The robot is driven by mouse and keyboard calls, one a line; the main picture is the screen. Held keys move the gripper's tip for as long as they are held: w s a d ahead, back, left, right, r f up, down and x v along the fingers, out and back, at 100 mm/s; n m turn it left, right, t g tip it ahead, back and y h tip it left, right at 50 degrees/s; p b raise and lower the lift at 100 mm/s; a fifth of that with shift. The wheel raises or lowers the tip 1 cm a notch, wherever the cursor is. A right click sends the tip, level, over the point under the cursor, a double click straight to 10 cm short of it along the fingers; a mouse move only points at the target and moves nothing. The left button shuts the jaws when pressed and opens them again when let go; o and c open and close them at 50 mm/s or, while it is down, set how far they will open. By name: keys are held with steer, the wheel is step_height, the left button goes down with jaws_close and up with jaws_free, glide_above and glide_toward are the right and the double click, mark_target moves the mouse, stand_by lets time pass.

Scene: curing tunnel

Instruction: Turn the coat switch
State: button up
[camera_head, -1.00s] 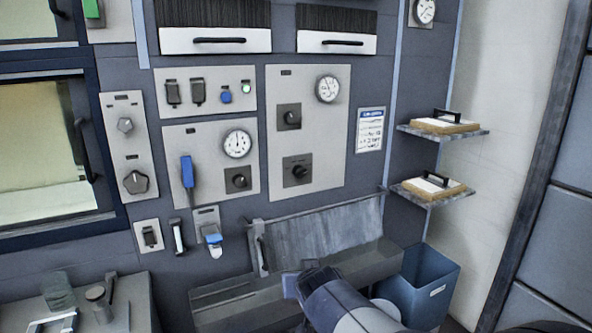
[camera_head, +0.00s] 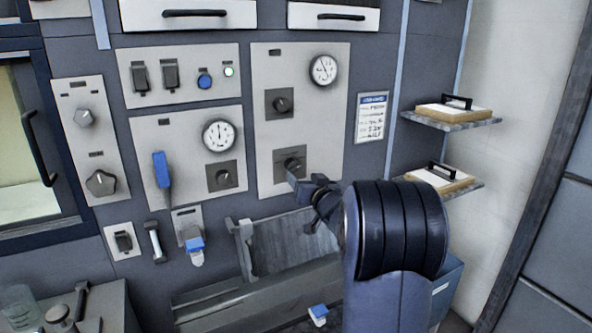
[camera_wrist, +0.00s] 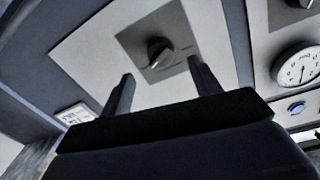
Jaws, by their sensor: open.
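The right grey panel (camera_head: 265,133) carries two black rotary knobs on dark square plates, an upper knob (camera_head: 282,104) and a lower knob (camera_head: 293,164). The labels are too small to read, so I cannot tell which control is named coat. My gripper (camera_head: 306,184) is just below and in front of the lower knob, partly covering its plate. In the wrist view, a black knob (camera_wrist: 158,52) on a grey plate lies ahead, between the lines of the two fingers. My gripper (camera_wrist: 161,75) is open and empty there, apparently not touching the knob.
A round gauge (camera_head: 323,69) is above the lower knob. The left panel has a gauge (camera_head: 218,134), a black knob (camera_head: 223,177) and a blue lever (camera_head: 161,170). A paper sheet (camera_head: 371,117) and two shelves hang to the right. A sloped grey plate (camera_head: 290,243) is below.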

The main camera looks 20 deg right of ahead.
mark_target(295, 170)
steer(key=w+p, duration=0.1)
steer(key=w, duration=0.5)
steer(key=shift+d, duration=0.1)
steer(key=shift+c, duration=0.6)
steer(key=c, duration=0.8)
steer(key=shift+c, duration=0.2)
